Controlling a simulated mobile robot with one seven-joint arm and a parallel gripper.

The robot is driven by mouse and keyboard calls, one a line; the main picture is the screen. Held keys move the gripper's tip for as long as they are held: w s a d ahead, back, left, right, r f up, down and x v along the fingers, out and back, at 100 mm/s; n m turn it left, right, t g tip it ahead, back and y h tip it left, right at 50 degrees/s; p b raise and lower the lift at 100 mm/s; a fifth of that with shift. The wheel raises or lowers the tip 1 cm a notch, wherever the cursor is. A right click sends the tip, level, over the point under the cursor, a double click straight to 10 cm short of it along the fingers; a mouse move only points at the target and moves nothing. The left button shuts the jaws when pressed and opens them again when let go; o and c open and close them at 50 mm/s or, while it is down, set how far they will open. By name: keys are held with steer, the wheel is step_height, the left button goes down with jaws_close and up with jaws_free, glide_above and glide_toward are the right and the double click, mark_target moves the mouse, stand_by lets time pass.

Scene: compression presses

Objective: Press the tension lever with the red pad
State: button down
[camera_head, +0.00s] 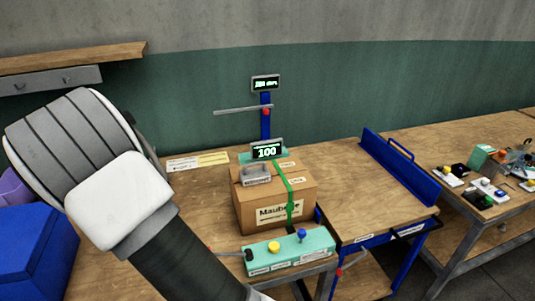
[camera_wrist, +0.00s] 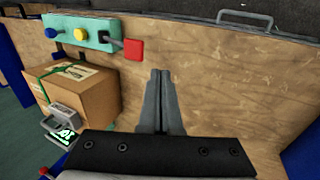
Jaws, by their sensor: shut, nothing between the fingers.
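In the wrist view, the square red pad (camera_wrist: 134,49) sits at the end of a short dark lever (camera_wrist: 116,41) on the teal control panel (camera_wrist: 63,37). My gripper (camera_wrist: 159,72) is shut and empty, to the right of the red pad and a little lower in the picture, apart from it. In the head view, the teal panel (camera_head: 315,242) is at the front edge of the bench, with a dark lever root (camera_head: 249,256) at its left end. The red pad and my gripper are hidden behind my arm there.
The panel also carries a yellow button (camera_head: 274,246) and a blue button (camera_head: 302,234). A blue bin (camera_head: 30,245) is at left. Bare wood (camera_wrist: 225,95) lies around my fingers.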

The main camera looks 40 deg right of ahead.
steer(key=s+d+r+t+y+p, duration=0.1)
steer(key=s+d+r+y+p, duration=0.1)
steer(key=d+r, duration=0.6)
steer(key=shift+s+d+r+y+p, duration=0.15)
steer(key=shift+s+d+y+p, duration=0.3)
steer(key=shift+y, duration=0.55)
steer(key=shift+a, duration=0.15)
step_height(320, 180, down, 14)
steer(key=shift+f, duration=0.1)
